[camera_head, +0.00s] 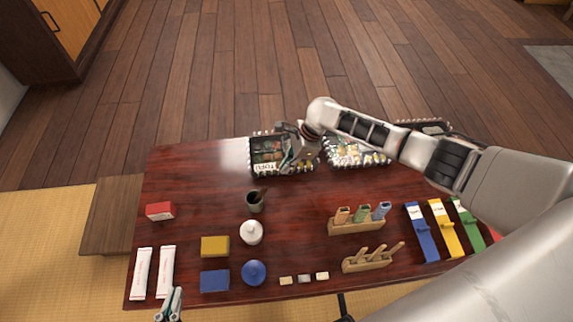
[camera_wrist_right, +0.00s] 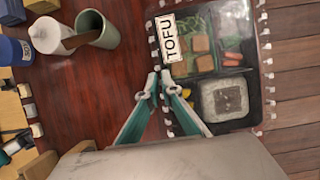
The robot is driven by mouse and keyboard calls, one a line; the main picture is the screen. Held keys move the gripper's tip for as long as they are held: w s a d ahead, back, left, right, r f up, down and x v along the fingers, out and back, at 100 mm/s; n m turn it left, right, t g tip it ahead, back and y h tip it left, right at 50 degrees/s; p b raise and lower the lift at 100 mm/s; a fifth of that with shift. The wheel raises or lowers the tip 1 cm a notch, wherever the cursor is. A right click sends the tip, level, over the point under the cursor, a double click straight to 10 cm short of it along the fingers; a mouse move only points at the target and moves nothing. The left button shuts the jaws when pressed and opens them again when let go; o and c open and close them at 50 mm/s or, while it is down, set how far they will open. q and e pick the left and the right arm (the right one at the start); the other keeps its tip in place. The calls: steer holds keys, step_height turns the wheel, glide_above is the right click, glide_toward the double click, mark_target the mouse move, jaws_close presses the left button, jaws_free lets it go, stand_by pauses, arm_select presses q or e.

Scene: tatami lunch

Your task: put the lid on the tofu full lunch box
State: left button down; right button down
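The tofu lunch box (camera_head: 256,170) stands at the back edge of the table. Its TOFU label, greens, brown cubes, orange pieces and a pale block show in the right wrist view (camera_wrist_right: 222,120). White tabs line its rim. I cannot tell whether a clear lid lies over it. My right gripper (camera_head: 289,158) is at the box, hiding its right part in the head view. Its fingertips (camera_wrist_right: 160,85) are almost together near the label, with nothing visible between them. My left gripper (camera_head: 174,291) is at the front left edge of the table, apart from the box; its opening is unclear.
A second filled box (camera_head: 350,158) stands to the right, and a dark tray (camera_head: 425,125) is partly behind my right arm. Wooden holders (camera_head: 357,226) are at right. The table's back left is clear.

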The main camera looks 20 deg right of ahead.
arm_select(q)
steer(key=shift+w+r, duration=0.15)
steer(key=shift+r, duration=0.05)
arm_select(e)
steer(key=shift+f, duration=0.1)
stand_by(0.4)
arm_select(q)
steer(key=shift+w+r, duration=0.2)
steer(key=shift+r, duration=0.05)
arm_select(e)
steer(key=shift+f, duration=0.1)
arm_select(q)
steer(key=shift+s, duration=0.1)
arm_select(e)
steer(key=c, duration=2.2)
jaws_free()
steer(key=o, duration=0.6)
steer(key=shift+c, duration=0.2)
arm_select(q)
steer(key=shift+s+f, duration=0.1)
